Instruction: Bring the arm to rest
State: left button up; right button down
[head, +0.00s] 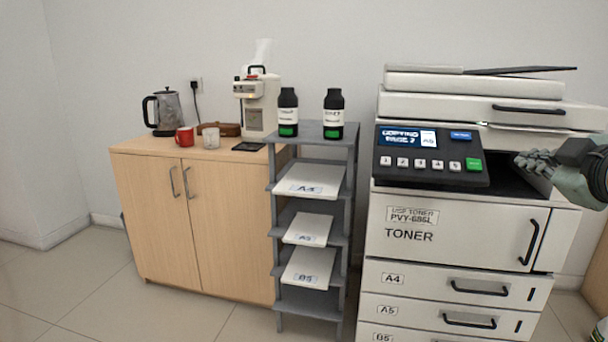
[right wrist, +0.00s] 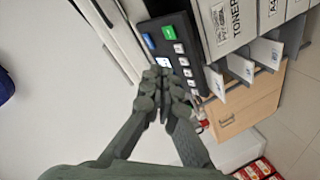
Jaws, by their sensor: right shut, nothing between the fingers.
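My right gripper (head: 536,162) comes in from the right edge of the head view. It is just right of the copier's control panel (head: 430,178), by the green button. In the right wrist view my right gripper (right wrist: 165,75) has its fingers together with nothing between them, in front of the panel (right wrist: 180,50). I cannot tell from these views whether it touches the panel. The panel's screen reads "COPYING PAGE" with a number and "A5". My left gripper is not in view.
The white copier (head: 455,222) has a toner door and drawers, all shut. A grey shelf rack (head: 308,150) with paper stacks and two black bottles stands left of it. A wooden cabinet (head: 195,220) bears a kettle, mugs and a coffee machine. Floor in front is clear.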

jog(key=s+d+f+m+g+h, duration=0.1)
jog(key=s+d+f+m+g, duration=0.15)
jog(key=f, duration=1.25)
jog(key=s+d+f+m+g+h, duration=0.1)
jog(key=s+d+f+m+g, duration=0.2)
jog(key=f, duration=1.2)
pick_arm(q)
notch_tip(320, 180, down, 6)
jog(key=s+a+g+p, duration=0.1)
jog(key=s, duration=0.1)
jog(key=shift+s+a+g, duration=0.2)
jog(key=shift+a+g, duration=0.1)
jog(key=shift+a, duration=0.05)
pick_arm(e)
jog(key=s+a+f+g, duration=0.2)
jog(key=s+a+f, duration=0.3)
jog(key=s+f, duration=0.2)
jog(key=s+a+f+m+g+y, duration=0.1)
jog(key=s+a+f, duration=0.4)
jog(key=f, duration=0.5)
jog(key=s+a+f+m+g+y, duration=0.1)
jog(key=s+a+f+g, duration=0.3)
jog(key=s+f, duration=0.5)
jog(key=shift+a+f, duration=0.35)
jog(key=shift+a, duration=0.5)
